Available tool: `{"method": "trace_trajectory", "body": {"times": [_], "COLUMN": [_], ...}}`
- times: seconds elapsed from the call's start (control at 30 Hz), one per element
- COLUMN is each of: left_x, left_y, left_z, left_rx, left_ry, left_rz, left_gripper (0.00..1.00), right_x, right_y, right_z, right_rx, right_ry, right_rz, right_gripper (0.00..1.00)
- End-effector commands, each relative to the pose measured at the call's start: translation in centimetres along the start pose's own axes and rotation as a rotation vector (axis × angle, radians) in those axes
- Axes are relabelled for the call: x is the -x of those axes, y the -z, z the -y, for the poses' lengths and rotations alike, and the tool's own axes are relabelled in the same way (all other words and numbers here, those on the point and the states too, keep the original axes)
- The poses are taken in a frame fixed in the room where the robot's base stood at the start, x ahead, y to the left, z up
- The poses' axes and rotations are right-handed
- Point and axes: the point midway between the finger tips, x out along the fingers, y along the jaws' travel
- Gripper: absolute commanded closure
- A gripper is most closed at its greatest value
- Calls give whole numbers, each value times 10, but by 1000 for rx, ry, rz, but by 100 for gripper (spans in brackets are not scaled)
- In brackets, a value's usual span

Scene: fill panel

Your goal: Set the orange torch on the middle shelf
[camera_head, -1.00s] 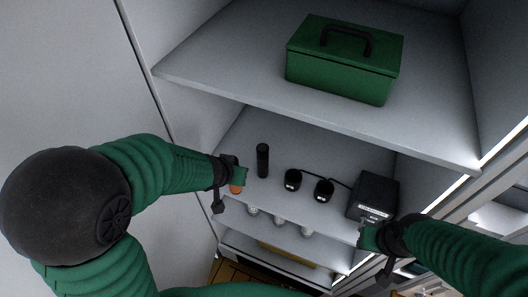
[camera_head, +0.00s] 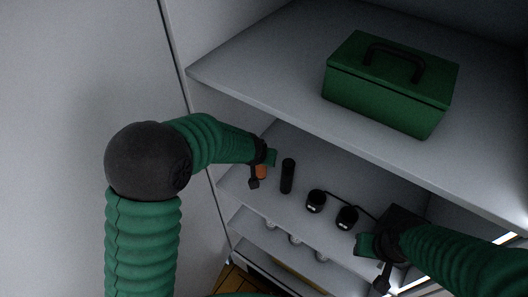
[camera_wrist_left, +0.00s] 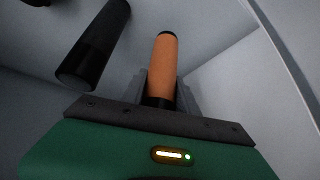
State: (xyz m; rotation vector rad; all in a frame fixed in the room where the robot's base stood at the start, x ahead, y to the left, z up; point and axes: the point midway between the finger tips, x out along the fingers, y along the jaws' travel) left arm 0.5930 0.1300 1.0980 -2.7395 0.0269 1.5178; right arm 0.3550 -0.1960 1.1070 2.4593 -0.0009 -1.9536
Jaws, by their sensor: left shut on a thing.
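The orange torch (camera_wrist_left: 162,68) with black ends is held between the fingers of my left gripper (camera_wrist_left: 160,92) in the left wrist view. In the head view, a bit of the orange torch (camera_head: 262,172) shows at my left gripper (camera_head: 266,164), over the left front part of the middle shelf (camera_head: 262,208). I cannot tell whether its base touches the shelf. My right gripper (camera_head: 372,262) is at the lower right, in front of the black box; its finger opening is unclear.
A black cylinder (camera_head: 288,176) stands beside the torch. Two short black round items (camera_head: 316,201) and a black box (camera_head: 405,220), partly hidden by my right arm, are further right. A green toolbox (camera_head: 390,85) sits on the upper shelf (camera_head: 270,60). Bulbs (camera_head: 295,239) are below.

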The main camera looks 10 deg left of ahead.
Motion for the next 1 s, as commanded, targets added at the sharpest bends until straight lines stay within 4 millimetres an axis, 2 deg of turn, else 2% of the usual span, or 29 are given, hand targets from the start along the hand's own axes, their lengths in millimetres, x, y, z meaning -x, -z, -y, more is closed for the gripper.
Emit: {"method": "trace_trajectory", "body": {"times": [0.03, 0.2, 0.3, 0.4, 0.67, 0.7, 0.83, 1.0], "left_x": [-2, -18, -38, -47, -48, -48, -48, -48], "left_y": [10, 24, 8, 4, 4, 3, 3, 3], "left_z": [1, 2, 1, 1, 2, 2, 2, 2], "left_rx": [3, 1, -5, -2, 0, 0, 0, 0], "left_ry": [0, 0, 0, 0, 0, 0, 0, 0], "left_rz": [1, 0, 2, -1, -2, 0, 0, 0], "left_gripper": [100, 100, 100, 100, 100, 59, 43, 43], "right_x": [10, 19, 12, 12, 10, 11, 11, 11], "right_y": [2, 4, 3, 2, 2, 2, 2, 2], "right_z": [0, 0, 0, 0, 0, 0, 0, 0], "right_rx": [0, 0, 0, 0, 0, 0, 0, 0], "right_ry": [0, 0, 0, 0, 0, 0, 0, 0], "right_rz": [0, 1, 1, 1, 1, 1, 1, 1], "right_gripper": [67, 67, 67, 67, 67, 67, 67, 67]}}
